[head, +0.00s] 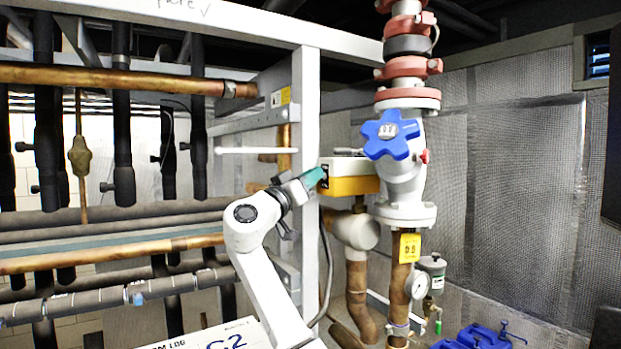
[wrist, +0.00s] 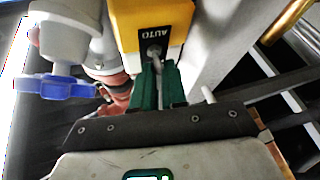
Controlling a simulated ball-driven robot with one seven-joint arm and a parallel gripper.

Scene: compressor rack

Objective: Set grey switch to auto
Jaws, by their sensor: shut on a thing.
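The grey switch (wrist: 154,52) sits on a black plate marked AUTO (wrist: 155,35), on the face of a yellow and white box (wrist: 185,20). In the head view this box (head: 352,186) is mounted beside the white rack post, left of the blue-handled valve. My gripper (wrist: 158,72) has green fingers shut on the switch, right at the plate. In the head view my gripper (head: 316,177) reaches the box's left face, where the switch is hidden. The fingers cover part of the switch in the wrist view, and I cannot tell its exact setting.
The white post (head: 306,150) stands close behind my gripper. A blue valve handle (head: 390,134) is just right of the box. Copper and dark pipes (head: 110,76) fill the left. A gauge (head: 418,285) and blue valves (head: 478,337) are at the lower right.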

